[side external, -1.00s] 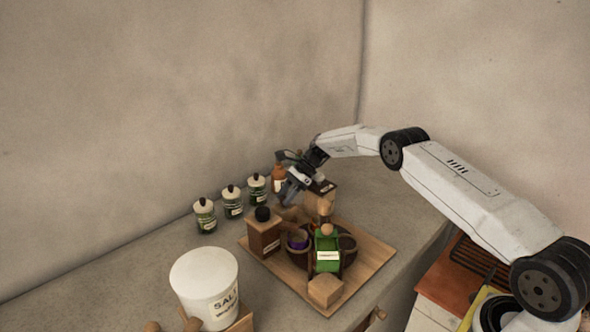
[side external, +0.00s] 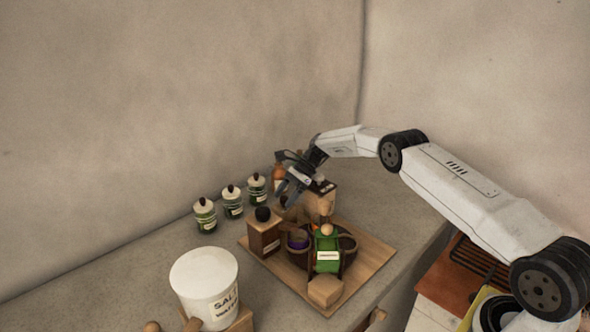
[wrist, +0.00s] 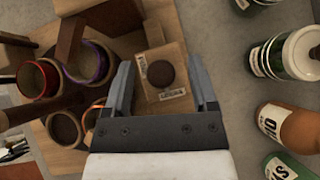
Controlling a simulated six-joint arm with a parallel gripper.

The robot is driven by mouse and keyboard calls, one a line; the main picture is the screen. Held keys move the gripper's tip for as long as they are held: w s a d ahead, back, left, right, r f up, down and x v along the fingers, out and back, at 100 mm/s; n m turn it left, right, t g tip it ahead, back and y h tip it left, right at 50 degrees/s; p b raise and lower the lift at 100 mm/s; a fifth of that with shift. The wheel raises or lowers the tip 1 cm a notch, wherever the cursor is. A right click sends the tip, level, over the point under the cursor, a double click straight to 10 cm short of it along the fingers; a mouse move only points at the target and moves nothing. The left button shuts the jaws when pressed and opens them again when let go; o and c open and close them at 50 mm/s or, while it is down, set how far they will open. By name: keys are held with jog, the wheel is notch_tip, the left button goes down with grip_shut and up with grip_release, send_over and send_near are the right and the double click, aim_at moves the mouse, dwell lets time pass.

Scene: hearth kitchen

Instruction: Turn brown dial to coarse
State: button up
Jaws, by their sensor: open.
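A dark brown round dial (wrist: 160,74) sits on top of a wooden box (wrist: 150,97) with small white labels. In the side external view the dial (side external: 263,214) looks nearly black on its brown box (side external: 264,240), at the left of a wooden board. My gripper (side external: 285,196) is above and to the right of the dial there, pointing down. In the wrist view the open jaws (wrist: 165,85) have the dial between them in the picture, with nothing gripped. I cannot read the label words or tell the dial's setting.
Round cups (wrist: 88,62) stand in a holder beside the box, with a green item (side external: 327,252) there too. Green jars (side external: 232,203) and an orange bottle (wrist: 290,127) line the wall side. A white salt tub (side external: 204,285) stands at the front left.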

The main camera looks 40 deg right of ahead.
jog(key=shift+d+r, duration=0.1)
jog(key=shift+r, duration=0.05)
jog(key=v, duration=0.7)
jog(key=shift+d+r, duration=0.15)
jog(key=shift+d, duration=0.1)
jog(key=shift+s+a+r, duration=0.1)
jog(key=s+a+r+n+h, duration=0.1)
jog(key=s+a+n+h, duration=0.2)
jog(key=s+n, duration=0.3)
jog(key=s+a+r+n+h, duration=0.1)
jog(key=s+a+n+h, duration=0.2)
jog(key=s, duration=1.3)
jog(key=s+a+r+n+t+h, duration=0.1)
jog(key=s+a+n+h, duration=0.1)
jog(key=s+a+n, duration=0.5)
jog(key=s+n, duration=0.4)
jog(key=shift+a+r+h, duration=0.35)
jog(key=shift+a+h, duration=0.05)
